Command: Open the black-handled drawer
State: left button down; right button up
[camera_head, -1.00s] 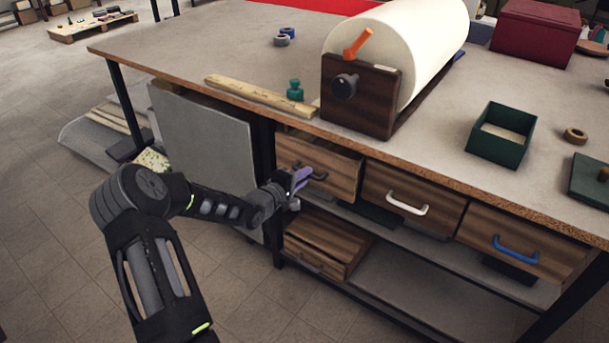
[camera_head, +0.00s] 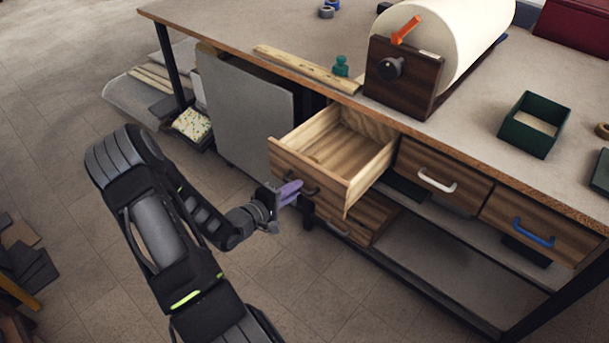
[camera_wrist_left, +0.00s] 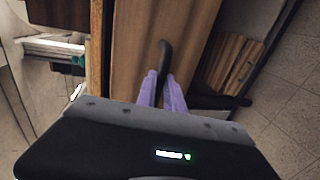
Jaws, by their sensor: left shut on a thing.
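The black-handled drawer (camera_head: 312,178) is pulled well out from under the workbench, and its empty pale wood inside shows in the head view. My left gripper (camera_head: 291,191) is at its front, with purple fingers shut on the black handle (camera_head: 311,191). In the left wrist view the purple fingertips (camera_wrist_left: 166,92) close around the black handle (camera_wrist_left: 165,62) against the brown drawer front (camera_wrist_left: 135,60). My right gripper is in neither view.
Drawers with a white handle (camera_head: 437,181) and a blue handle (camera_head: 523,233) are shut on the right. A paper roll (camera_head: 455,40), a green box (camera_head: 531,126) and a wooden strip (camera_head: 305,70) lie on the workbench (camera_head: 470,142). Floor in front is clear.

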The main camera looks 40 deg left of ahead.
pick_arm(q)
jog(key=shift+s, duration=0.45)
jog(key=c, duration=1.5)
grip_release()
jog(key=shift+o, duration=0.2)
jog(key=v, duration=0.7)
jog(key=shift+s, duration=0.4)
